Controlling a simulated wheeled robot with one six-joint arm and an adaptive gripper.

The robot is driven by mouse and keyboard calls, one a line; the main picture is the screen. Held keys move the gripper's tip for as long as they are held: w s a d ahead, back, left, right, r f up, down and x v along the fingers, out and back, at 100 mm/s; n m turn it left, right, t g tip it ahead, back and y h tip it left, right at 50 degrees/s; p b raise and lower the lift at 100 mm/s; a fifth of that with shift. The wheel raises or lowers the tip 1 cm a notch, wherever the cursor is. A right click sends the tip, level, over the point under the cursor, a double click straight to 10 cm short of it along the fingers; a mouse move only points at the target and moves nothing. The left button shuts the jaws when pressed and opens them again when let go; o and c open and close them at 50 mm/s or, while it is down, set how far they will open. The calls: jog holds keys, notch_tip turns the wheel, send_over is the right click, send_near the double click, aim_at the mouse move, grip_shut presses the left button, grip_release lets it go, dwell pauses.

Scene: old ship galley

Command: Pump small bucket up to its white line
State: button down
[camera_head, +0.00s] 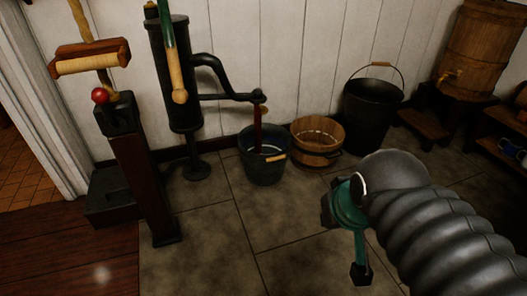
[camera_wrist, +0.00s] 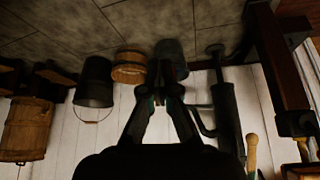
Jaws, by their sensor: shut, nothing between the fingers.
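A small dark blue-grey bucket (camera_head: 265,165) with a wooden grip stands upright on the tiled floor under the spout (camera_head: 240,95) of a black hand pump (camera_head: 172,75). A dark red strip (camera_head: 258,135) runs from the spout end into it; I cannot tell whether it is liquid. The pump lever (camera_head: 176,80) is green with a wooden grip and hangs in front of the pump body. My gripper (camera_wrist: 163,88) is shut and empty. In the head view it is right of the bucket and apart from it.
A wooden tub (camera_head: 316,142) with a pale line inside and a larger black bucket (camera_head: 373,112) stand to the right. A wooden cask (camera_head: 485,40) with a tap is farther right. A dark post (camera_head: 145,185) with a red knob stands left. The front floor is clear.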

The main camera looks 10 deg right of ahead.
jog(key=s+d+r+g+p, duration=0.1)
jog(key=s+r+g+p, duration=0.2)
jog(key=r+p, duration=0.5)
jog(key=s+p, duration=0.1)
jog(key=p, duration=0.3)
jog(key=shift+d+r+g+h, duration=0.2)
jog(key=shift+r+g+h, duration=0.2)
jog(key=shift+r+p, duration=0.1)
jog(key=shift+p, duration=0.2)
